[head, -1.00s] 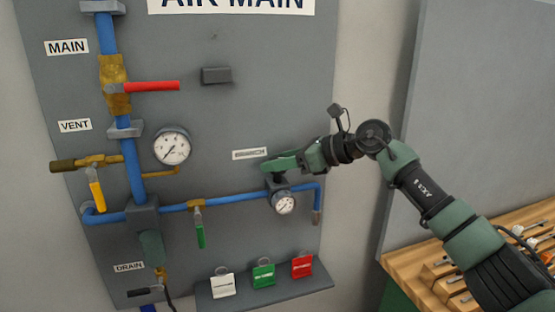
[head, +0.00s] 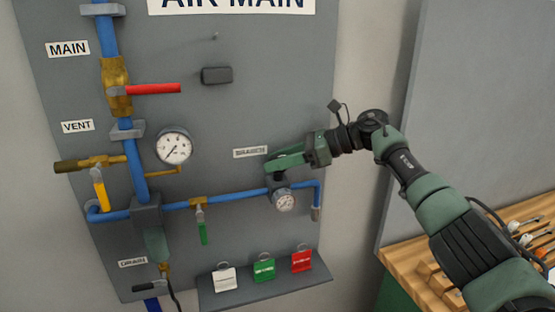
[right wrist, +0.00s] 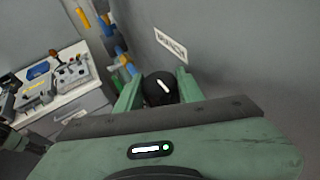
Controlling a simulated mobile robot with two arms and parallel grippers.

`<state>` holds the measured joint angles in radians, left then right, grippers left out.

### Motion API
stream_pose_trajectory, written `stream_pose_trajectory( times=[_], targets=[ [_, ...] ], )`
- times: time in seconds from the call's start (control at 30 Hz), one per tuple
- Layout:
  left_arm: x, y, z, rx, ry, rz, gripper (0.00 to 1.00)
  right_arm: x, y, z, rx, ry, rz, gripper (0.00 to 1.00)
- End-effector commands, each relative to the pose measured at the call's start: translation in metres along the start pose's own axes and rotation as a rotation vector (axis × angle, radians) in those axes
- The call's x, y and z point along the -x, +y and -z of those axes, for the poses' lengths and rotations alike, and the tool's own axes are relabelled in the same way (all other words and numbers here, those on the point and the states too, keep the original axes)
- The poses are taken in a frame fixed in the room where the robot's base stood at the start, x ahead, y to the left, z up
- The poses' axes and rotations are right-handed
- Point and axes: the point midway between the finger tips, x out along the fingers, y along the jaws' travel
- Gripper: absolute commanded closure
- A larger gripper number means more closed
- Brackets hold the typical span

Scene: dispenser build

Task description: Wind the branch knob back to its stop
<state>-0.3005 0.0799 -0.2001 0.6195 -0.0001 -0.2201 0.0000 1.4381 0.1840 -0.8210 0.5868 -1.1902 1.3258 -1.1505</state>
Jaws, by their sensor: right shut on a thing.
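The branch knob (right wrist: 160,88) is a round black knob with a white mark on its top, below the BRANCH label (head: 251,152). My right gripper (head: 275,165) is shut on the knob. In the right wrist view its green fingers (right wrist: 157,92) stand on both sides of the knob. In the head view the fingers hide most of the knob. The small branch gauge (head: 285,201) sits just below it on the blue pipe.
A green-handled valve (head: 201,225) hangs left of the knob. A large gauge (head: 174,146) and red main lever (head: 153,88) are farther left. A shelf (head: 270,288) with white, green and red tags lies below. A wooden tool bench (head: 420,265) stands at right.

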Motion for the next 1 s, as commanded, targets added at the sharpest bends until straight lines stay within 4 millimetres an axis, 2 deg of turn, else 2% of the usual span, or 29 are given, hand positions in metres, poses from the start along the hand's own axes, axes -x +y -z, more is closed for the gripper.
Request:
stream_pose_trajectory(
  times=[0.27, 0.3, 0.33, 0.37, 1.0],
  targets=[
    [0.0, 0.0001, 0.0003, 0.0, 0.0, 0.0, 0.64, 0.0004, 0.0001, -0.0013, 0.001, -0.002, 0.0, 1.0],
    [0.0, 0.0001, 0.0003, 0.0, 0.0, 0.0, 0.64, 0.0004, 0.0001, -0.0013, 0.001, -0.002, 0.0, 0.52],
    [0.0, 0.0001, 0.0003, 0.0, 0.001, 0.0, 0.64, 0.0004, 0.0001, -0.0013, 0.001, -0.002, 0.0, 0.43],
    [0.0, 0.0001, 0.0003, 0.0, 0.001, 0.0, 0.64, 0.0003, 0.0001, -0.0012, 0.001, -0.002, 0.0, 0.41],
    [-0.0034, 0.0002, 0.0005, 0.0, 0.001, 0.0, 0.64, 0.0001, -0.0006, 0.001, -0.006, -0.001, 0.02, 0.41]
  ],
)
